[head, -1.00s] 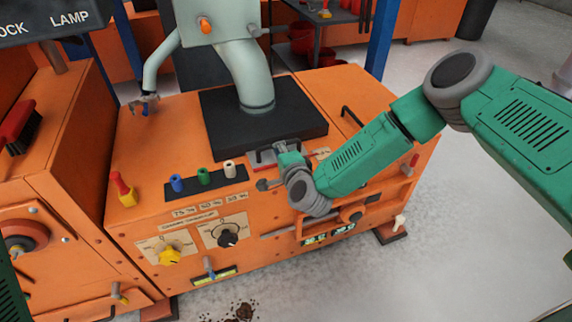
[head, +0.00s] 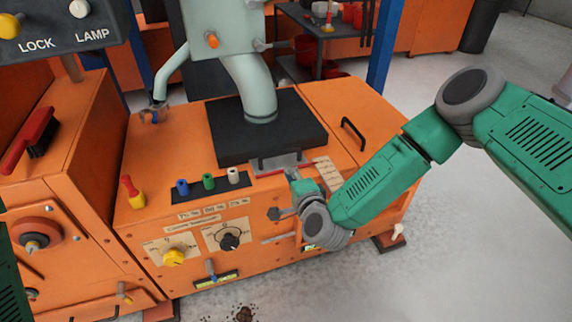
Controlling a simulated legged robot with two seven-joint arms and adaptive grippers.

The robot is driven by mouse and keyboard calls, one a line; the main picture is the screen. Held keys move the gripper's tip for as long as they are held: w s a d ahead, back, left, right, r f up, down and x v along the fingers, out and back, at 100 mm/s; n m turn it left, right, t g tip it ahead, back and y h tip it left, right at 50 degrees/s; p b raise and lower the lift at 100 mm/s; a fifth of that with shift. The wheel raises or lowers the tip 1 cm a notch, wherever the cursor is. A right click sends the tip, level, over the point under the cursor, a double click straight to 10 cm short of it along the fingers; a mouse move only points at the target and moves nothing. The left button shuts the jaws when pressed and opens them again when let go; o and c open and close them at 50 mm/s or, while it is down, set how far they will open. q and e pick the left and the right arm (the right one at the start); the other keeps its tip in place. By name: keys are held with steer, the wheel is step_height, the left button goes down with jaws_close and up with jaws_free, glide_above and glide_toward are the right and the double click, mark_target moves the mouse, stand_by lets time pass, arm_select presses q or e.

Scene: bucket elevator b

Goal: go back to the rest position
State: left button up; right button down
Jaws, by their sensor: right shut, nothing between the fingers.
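My right arm comes in from the right and is green with grey joints. My right gripper (head: 291,174) is small in the picture, shut and empty. It shows in front of the orange machine (head: 150,240), by the red-edged metal plate (head: 277,162) at the foot of the black block (head: 265,125). I cannot tell whether it touches the plate. My right wrist and forearm hide part of the machine's front. My left gripper is out of view; only a dark green sliver of my left side shows at the left edge.
Blue, green and white posts (head: 208,182) and a red-yellow handle (head: 132,192) stand on the machine's top edge. A black handle (head: 353,134) rises at its right. A panel marked LOCK and LAMP (head: 60,25) hangs upper left. Grey floor (head: 440,260) lies free at the right.

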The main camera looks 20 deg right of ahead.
steer(key=s+a+f+n+g+y+p, duration=0.15)
steer(key=s+f+n+g, duration=0.35)
steer(key=s, duration=0.6)
steer(key=s+a+n+g+y+p, duration=0.1)
steer(key=s+n+g+y+p, duration=0.15)
steer(key=s+n, duration=0.55)
steer(key=s+d+r+n+g+h+p, duration=0.1)
steer(key=s+d+g, duration=0.3)
steer(key=s, duration=0.5)
steer(key=s+d+n+g+h+p, duration=0.1)
steer(key=s+d+n+g+h, duration=0.2)
steer(key=s+d, duration=0.6)
steer(key=shift+s+d+r+n+g+h+p, duration=0.15)
steer(key=shift+s+r+n+g+h+p, duration=0.1)
steer(key=shift+r+n+g+h+p, duration=0.25)
steer(key=shift+w+f, duration=0.1)
steer(key=shift+f, duration=0.1)
